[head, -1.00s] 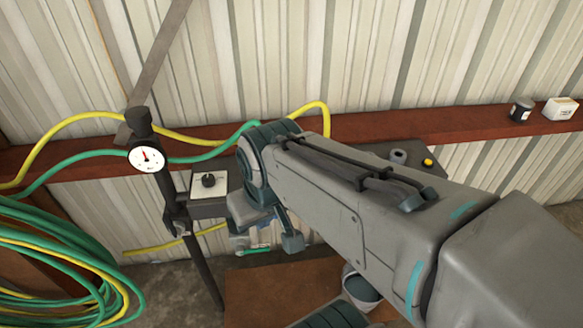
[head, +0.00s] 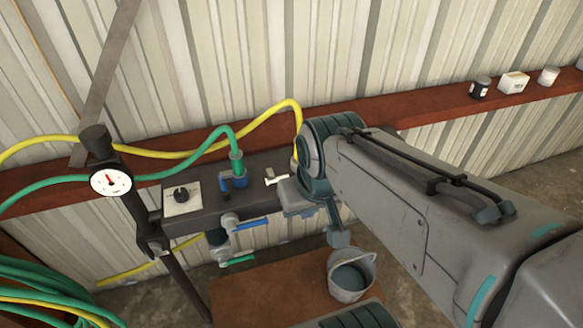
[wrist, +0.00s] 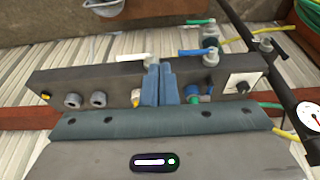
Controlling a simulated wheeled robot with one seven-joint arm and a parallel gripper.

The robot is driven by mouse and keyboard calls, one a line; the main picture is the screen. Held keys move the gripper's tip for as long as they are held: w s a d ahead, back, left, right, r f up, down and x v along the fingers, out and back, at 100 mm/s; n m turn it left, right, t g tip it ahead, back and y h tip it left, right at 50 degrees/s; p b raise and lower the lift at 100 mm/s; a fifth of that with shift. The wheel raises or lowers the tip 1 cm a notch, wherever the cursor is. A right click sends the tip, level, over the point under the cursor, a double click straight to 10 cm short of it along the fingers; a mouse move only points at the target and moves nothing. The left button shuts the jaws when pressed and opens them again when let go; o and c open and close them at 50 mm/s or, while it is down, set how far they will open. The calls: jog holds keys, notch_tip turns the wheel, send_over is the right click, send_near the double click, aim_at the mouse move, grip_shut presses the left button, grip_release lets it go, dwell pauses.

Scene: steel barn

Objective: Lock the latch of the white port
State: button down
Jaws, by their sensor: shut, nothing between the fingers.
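The dark manifold block (head: 215,207) carries the ports. A small white lever-like part (head: 277,180) shows on its top, beside my gripper in the head view; I take it for the white port's latch. In the wrist view, a pale fitting with a yellow end (wrist: 137,97), probably the white port, stands just left of my fingers. My gripper (wrist: 159,68) is shut and empty, its fingers together over the block between that fitting and the blue port (wrist: 192,93). The fingers hide part of the block, so contact and the latch's position cannot be told.
The blue port holds a green hose (head: 215,140); a yellow hose (head: 270,115) runs behind my gripper. A dial (head: 181,196), gauge (head: 111,182) and bucket (head: 350,275) are nearby.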

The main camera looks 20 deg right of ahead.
jog(key=shift+a, duration=0.1)
jog(key=w+d+f+n+t+y+b, duration=0.1)
jog(key=w+d+f+n+y+b, duration=0.1)
jog(key=w+n+b, duration=0.4)
jog(key=w+d+f+n+y+b, duration=0.2)
jog(key=w+f+n+b, duration=0.2)
jog(key=w+n+b, duration=0.3)
jog(key=n+b, duration=0.4)
jog(key=b, duration=0.5)
jog(key=shift+d+t, duration=0.25)
jog(key=shift+t, duration=0.15)
jog(key=shift+w, duration=0.1)
jog(key=shift+w+a+f+b, duration=0.1)
jog(key=shift+w+a+f, duration=0.5)
jog(key=shift+w+f, duration=0.85)
jog(key=shift+w+a+f+b, duration=0.1)
jog(key=shift+w+a+f, duration=0.5)
jog(key=shift+w+f, duration=0.8)
jog(key=shift+w+a+f+b, duration=0.1)
jog(key=shift+w+a+f, duration=0.5)
jog(key=shift+w+f, duration=0.85)
